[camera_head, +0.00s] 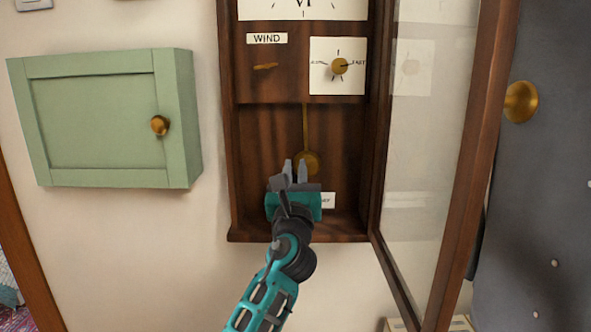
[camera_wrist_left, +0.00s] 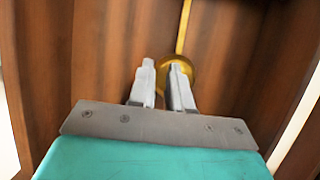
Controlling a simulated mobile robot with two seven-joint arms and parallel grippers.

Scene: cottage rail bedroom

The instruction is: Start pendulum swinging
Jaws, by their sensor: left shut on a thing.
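The pendulum is a thin brass rod (camera_head: 305,125) with a round brass bob (camera_head: 312,163), hanging in the lower compartment of the wooden wall clock (camera_head: 232,150). My left gripper (camera_head: 295,165) reaches up into this compartment from below, with its fingertips at the bob. In the left wrist view, the two grey fingers (camera_wrist_left: 163,66) stand at the bob (camera_wrist_left: 164,78), shut on its left part, and one finger covers some of it. The rod (camera_wrist_left: 184,25) runs up from the bob, slightly tilted. My right gripper is not in view.
The clock's glass door (camera_head: 425,150) stands open to the right. Above the pendulum are a WIND label (camera_head: 267,39), a brass key (camera_head: 265,66) and a dial knob (camera_head: 339,66). A small label (camera_head: 327,200) is partly hidden behind my gripper. A green cabinet (camera_head: 95,120) hangs left.

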